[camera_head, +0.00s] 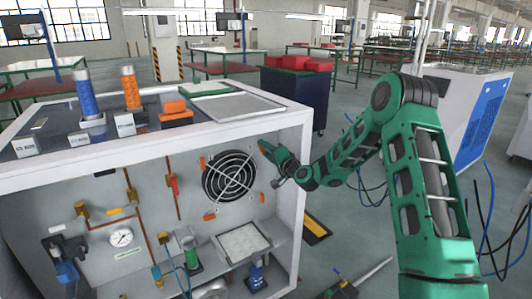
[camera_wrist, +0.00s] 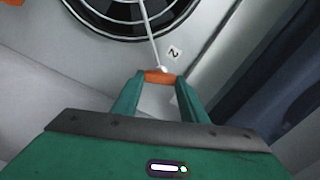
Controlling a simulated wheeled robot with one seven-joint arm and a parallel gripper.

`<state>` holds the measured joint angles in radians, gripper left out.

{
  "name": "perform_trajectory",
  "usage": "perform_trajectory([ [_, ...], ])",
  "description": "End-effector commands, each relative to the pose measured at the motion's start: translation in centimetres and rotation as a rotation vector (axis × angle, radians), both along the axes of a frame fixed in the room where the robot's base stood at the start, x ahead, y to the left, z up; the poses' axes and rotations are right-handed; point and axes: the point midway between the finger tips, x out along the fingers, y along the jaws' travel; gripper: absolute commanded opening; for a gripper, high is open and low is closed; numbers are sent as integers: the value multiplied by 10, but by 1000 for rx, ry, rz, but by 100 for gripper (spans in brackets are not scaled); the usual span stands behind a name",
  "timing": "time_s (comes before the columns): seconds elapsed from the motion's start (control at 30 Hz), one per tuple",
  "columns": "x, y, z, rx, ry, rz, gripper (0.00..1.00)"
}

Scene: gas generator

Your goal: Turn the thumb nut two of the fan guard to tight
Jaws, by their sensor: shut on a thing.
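The round black fan guard (camera_head: 229,177) is on the back panel of the white cabinet, and part of it shows at the top of the wrist view (camera_wrist: 125,12). My gripper (camera_wrist: 158,80) is shut on an orange thumb nut (camera_wrist: 159,76) beside the label "2" (camera_wrist: 174,52). A pale rod runs from the guard down to this nut. In the head view my gripper (camera_head: 268,152) is at the guard's upper right, and its fingers hide the held nut. Other orange thumb nuts show at the guard's lower left (camera_head: 209,216) and lower right (camera_head: 262,197).
The white cabinet's right side wall (camera_head: 290,190) stands close to my gripper. Copper pipes, a gauge (camera_head: 121,237) and brass valves fill the left part of the panel. A blue-and-white machine (camera_head: 478,110) stands at the right. Cables and tools lie on the floor.

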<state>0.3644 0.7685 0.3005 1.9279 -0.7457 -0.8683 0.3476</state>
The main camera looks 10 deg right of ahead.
Motion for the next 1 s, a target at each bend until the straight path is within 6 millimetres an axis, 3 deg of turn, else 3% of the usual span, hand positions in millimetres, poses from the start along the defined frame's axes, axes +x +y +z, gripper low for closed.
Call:
perform_trajectory([
  [0.03,1,-7,-2,33,13,-11,17],
  [0.5,1,-8,-5,314,105,-13,17],
  [1.0,1,-9,-6,372,126,-15,17],
])
